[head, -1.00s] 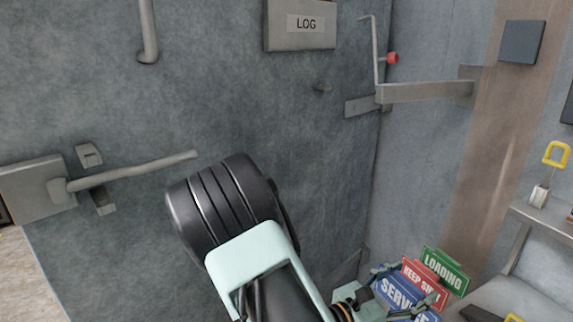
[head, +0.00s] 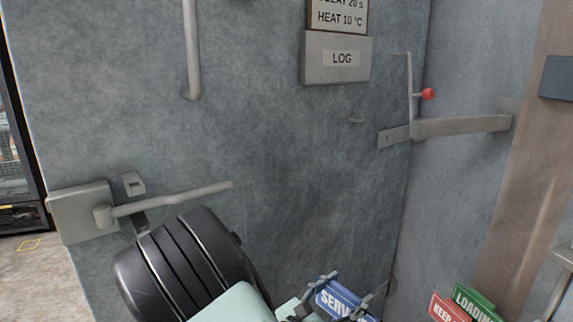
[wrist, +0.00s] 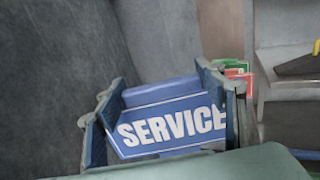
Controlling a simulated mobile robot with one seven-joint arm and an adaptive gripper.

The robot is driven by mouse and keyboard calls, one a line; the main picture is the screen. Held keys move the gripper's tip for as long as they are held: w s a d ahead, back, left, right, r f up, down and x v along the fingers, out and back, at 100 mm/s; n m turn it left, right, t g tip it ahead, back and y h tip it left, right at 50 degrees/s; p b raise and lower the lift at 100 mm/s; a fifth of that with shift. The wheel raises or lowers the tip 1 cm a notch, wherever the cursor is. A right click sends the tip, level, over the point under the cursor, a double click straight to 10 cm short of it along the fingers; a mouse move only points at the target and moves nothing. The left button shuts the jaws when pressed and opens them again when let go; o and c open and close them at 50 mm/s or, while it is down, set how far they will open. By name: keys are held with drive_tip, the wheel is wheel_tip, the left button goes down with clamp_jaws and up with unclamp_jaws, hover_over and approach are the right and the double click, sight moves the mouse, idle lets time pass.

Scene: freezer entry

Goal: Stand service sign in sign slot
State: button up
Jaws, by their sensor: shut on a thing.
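The blue service sign (head: 340,301) with white lettering is at the bottom of the head view, partly cut off by the frame edge. My gripper (head: 349,288) is shut on it, one finger at each side. In the wrist view the service sign (wrist: 170,128) sits tilted between the two fingers of my gripper (wrist: 168,110), its "SERVICE" lettering facing the camera. Its lower edge is hidden behind my gripper's body. I cannot make out the sign slot in either view.
A red sign (head: 446,310) and a green loading sign (head: 473,303) stand at lower right, apart from the held sign. A grey wall carries a LOG box (head: 337,59), a long lever (head: 170,198) and a bracket with a red knob (head: 427,94). A shelf (wrist: 285,88) is at right.

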wheel_tip(320, 180, up, 17)
drive_tip(key=n+t+y+p, duration=0.4)
drive_tip(key=p, duration=1.8)
drive_tip(key=shift+y, duration=0.4)
drive_tip(key=shift+s, duration=0.1)
drive_tip(key=o, duration=0.5)
drive_tip(key=c, duration=0.5)
